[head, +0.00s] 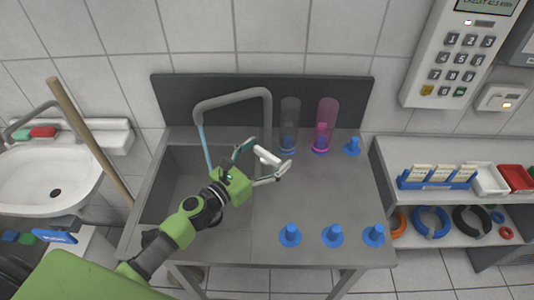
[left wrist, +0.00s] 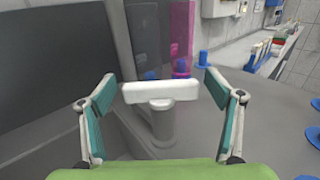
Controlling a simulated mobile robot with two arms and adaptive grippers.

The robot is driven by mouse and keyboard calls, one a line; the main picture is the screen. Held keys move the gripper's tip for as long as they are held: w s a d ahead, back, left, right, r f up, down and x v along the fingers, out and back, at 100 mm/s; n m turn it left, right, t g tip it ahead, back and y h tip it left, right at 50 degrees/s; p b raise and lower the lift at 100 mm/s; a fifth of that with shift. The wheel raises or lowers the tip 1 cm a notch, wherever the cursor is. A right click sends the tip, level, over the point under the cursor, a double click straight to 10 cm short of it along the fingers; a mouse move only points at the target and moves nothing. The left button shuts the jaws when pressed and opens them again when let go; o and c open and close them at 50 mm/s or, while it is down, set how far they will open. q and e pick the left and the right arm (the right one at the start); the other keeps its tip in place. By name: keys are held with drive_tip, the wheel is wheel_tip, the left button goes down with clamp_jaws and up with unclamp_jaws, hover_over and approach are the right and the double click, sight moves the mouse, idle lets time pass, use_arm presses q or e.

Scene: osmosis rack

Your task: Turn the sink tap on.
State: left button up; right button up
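The sink tap (head: 233,97) is a grey arched pipe at the back of the steel sink (head: 180,190). Its white lever (head: 267,157) sits low on the tap's base, and it also shows as a white bar on a grey post in the left wrist view (left wrist: 160,91). A thin blue stream (head: 205,147) runs down from the spout's end toward the basin. My left gripper (head: 260,163) is open, with one finger on each side of the lever; it shows in the left wrist view too (left wrist: 158,92). Small gaps show between the fingertips and the lever's ends. My right gripper is not in view.
A clear tube (head: 290,120) and a pink tube (head: 328,120) stand right of the tap, near a blue stopper (head: 353,146). Several blue stoppers (head: 332,236) line the counter's front. A wooden stick (head: 90,140) leans at the left. A shelf (head: 400,195) stands right.

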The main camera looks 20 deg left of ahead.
use_arm(q)
drive_tip(key=v, duration=1.2)
idle(0.5)
